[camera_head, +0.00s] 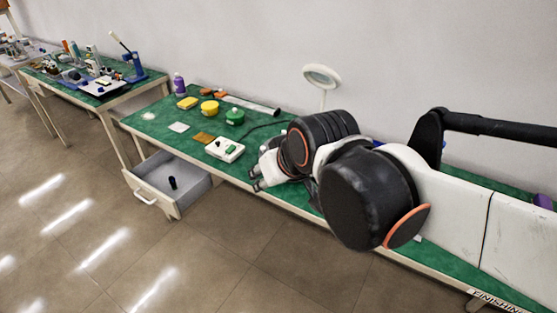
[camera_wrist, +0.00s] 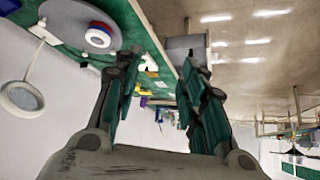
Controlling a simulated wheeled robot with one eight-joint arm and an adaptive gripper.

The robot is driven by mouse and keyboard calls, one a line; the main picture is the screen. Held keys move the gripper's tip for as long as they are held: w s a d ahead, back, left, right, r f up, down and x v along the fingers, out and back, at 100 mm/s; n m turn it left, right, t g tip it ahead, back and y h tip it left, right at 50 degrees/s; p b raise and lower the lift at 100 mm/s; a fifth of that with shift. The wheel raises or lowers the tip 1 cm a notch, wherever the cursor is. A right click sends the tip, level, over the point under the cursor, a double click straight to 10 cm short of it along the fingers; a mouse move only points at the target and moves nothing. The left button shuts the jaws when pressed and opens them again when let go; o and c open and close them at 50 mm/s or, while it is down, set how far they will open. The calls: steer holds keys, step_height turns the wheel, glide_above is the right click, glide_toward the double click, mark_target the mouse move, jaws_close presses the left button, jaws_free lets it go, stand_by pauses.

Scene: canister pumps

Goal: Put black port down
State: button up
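A small black cylindrical piece, which looks like the black port (camera_head: 172,183), stands in the open grey drawer (camera_head: 190,189) under the green-topped table. My gripper (camera_head: 257,186) is at the table's front edge, to the right of the drawer and apart from the black piece. In the wrist view my gripper (camera_wrist: 160,62) has its two fingers spread, with nothing held between them.
A white box with a green part (camera_head: 225,149), yellow (camera_head: 209,107) and green (camera_head: 235,117) round pieces and a purple bottle (camera_head: 179,85) are on the table. A magnifier lamp (camera_head: 321,77) stands behind my arm. The floor in front is clear.

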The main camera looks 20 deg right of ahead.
steer(key=s+d+f, duration=0.1)
steer(key=s, duration=0.5)
steer(key=shift+s+d+f+m+g+h, duration=0.25)
steer(key=shift+d+f+m+g+h, duration=0.05)
steer(key=shift+d+f+g, duration=0.1)
steer(key=shift+c, duration=0.5)
stand_by(0.3)
